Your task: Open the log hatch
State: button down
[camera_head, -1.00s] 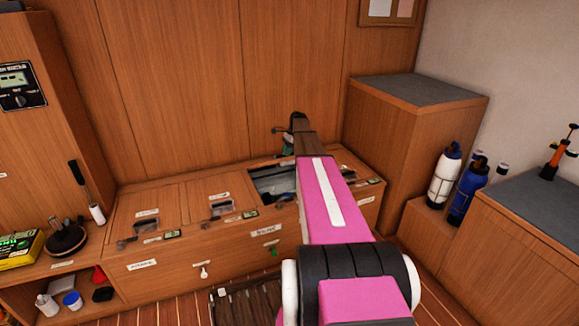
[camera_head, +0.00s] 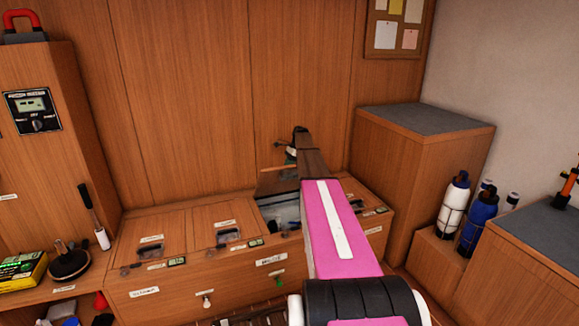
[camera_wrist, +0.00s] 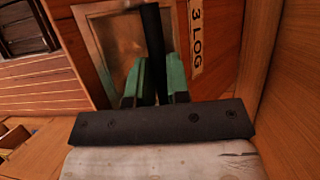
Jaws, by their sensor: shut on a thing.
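The log hatch (camera_head: 277,182) is a wooden lid in the bench top, raised at a steep tilt with a dark opening below it. In the wrist view, the hatch (camera_wrist: 208,78) bears a "3 LOG" label (camera_wrist: 196,38) beside a metal-lined recess (camera_wrist: 118,38). A black bar handle (camera_wrist: 152,35) crosses the recess. My gripper (camera_wrist: 156,82) has its green fingers closed on this handle, one on each side. In the head view my gripper (camera_head: 291,150) is at the raised lid, and my pink arm covers the lid's right part.
Two shut hatches (camera_head: 150,240) (camera_head: 222,226) lie left in the same bench. A tall wooden cabinet (camera_head: 415,165) stands close on the right. The wood wall (camera_head: 200,100) rises just behind the bench. White and blue bottles (camera_head: 478,222) stand further right.

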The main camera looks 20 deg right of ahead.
jog(key=c, duration=1.1)
grip_release()
jog(key=shift+w+a+f, duration=0.1)
jog(key=shift+w+f, duration=0.45)
jog(key=shift+w, duration=0.05)
jog(key=shift+s+r, duration=0.2)
jog(key=shift+r, duration=0.05)
jog(key=shift+d+r, duration=0.25)
jog(key=shift+r, duration=0.15)
jog(key=v, duration=0.9)
jog(key=shift+r, duration=0.35)
jog(key=shift+w+d, duration=0.15)
jog(key=shift+w, duration=0.1)
jog(key=w+d+r, duration=0.4)
jog(key=w+r, duration=0.2)
jog(key=w, duration=0.3)
jog(key=shift+w+r, duration=0.2)
jog(key=shift+w, duration=0.05)
jog(key=shift+d, duration=0.15)
